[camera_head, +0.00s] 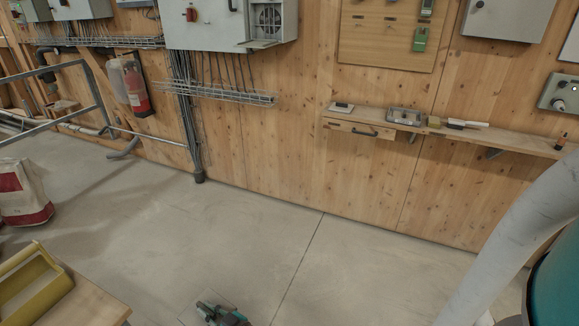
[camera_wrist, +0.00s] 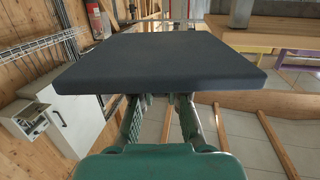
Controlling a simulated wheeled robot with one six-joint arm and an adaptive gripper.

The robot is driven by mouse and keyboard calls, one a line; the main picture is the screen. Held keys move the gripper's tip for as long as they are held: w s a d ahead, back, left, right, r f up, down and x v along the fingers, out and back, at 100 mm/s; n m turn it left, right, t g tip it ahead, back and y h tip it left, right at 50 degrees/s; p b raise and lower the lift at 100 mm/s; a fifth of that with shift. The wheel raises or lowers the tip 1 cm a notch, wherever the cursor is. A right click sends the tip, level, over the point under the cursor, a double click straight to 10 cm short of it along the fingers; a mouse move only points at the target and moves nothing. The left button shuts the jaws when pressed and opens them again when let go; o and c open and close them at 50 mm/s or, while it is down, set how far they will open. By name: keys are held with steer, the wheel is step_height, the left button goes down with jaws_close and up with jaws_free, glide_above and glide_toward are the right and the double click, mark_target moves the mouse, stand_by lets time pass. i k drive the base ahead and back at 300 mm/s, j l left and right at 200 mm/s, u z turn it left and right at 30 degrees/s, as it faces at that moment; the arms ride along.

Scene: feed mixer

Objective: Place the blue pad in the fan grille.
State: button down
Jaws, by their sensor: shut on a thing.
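The blue pad (camera_wrist: 160,62) is a flat, dark navy slab that fills the upper middle of the wrist view. My gripper (camera_wrist: 160,98) is shut on its near edge, and the pad hides the fingertips. The fan grille (camera_head: 267,18) is a round, dark fan opening at the lower right of the grey wall cabinet in the head view. Its cover (camera_head: 262,44) hangs open below it. The pad is not seen in the head view. In the wrist view, the grey cabinet (camera_wrist: 80,122) is at the left, apart from the pad, with an open hatch (camera_wrist: 28,120).
Wire trays (camera_head: 225,95) and cables run below the cabinet. A fire extinguisher (camera_head: 135,88) hangs left of them. A shelf (camera_head: 465,132) with small items is on the right wall. A yellow bin (camera_head: 32,285) stands at lower left.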

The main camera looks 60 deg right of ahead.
mark_target(258, 47)
steer(key=i+l+z, duration=0.1)
steer(key=z, duration=1.5)
